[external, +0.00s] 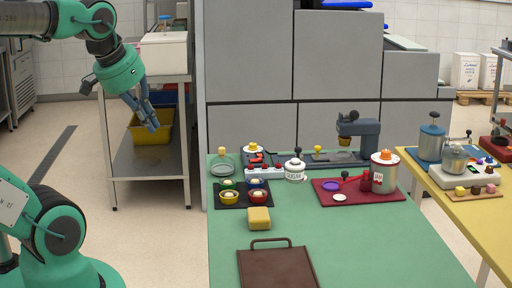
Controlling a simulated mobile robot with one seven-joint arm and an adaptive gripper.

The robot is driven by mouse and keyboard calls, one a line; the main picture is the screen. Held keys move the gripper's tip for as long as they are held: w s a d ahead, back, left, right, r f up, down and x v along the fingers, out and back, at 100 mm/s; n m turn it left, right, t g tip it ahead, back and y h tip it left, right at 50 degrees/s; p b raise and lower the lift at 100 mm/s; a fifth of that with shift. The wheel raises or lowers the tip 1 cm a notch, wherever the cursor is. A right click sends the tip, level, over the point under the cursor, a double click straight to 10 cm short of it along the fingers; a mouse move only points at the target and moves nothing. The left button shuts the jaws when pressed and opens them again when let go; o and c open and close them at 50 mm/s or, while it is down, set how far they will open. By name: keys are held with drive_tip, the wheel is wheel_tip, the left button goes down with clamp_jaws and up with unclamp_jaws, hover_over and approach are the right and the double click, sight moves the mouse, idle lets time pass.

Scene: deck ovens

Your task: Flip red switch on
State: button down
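A small white block with red parts (265,172) lies near the far left part of the green table, just left of the white sugar jar. It looks like a switch strip, but it is too small to tell which red part is the switch or how it is set. My gripper (151,124) hangs in the air left of the table, in front of a metal shelf, well apart from the block. Its blue-grey fingers point down to the right and hold nothing that I can see. Their gap is unclear from this angle.
The green table (350,245) is bare at front right. A sugar jar (294,172), a dark tray with small bowls (230,204), a yellow block (259,219) and a brown board (277,268) stand around the strip. A red mat (330,196) lies right. Grey ovens (250,60) rise behind.

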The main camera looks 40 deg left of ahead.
drive_tip(key=w+r+m+p, duration=0.1)
drive_tip(key=w+r, duration=0.1)
drive_tip(key=w, duration=0.4)
drive_tip(key=w+r+m+p, duration=0.1)
drive_tip(key=w+r+p, duration=0.15)
drive_tip(key=w, duration=0.45)
drive_tip(key=m+g+h+p, duration=0.3)
drive_tip(key=m+p, duration=0.4)
drive_tip(key=p, duration=0.1)
hover_over(259, 160)
drive_tip(key=s+a, duration=0.4)
wheel_tip(259, 160, down, 21)
drive_tip(key=shift+r, duration=0.2)
drive_tip(key=shift+f, duration=0.1)
drive_tip(key=b+x, duration=0.1)
drive_tip(key=x, duration=1.2)
drive_tip(key=shift+w+f+b, duration=0.25)
drive_tip(key=shift+f+b, duration=0.05)
drive_tip(key=shift+f, duration=0.05)
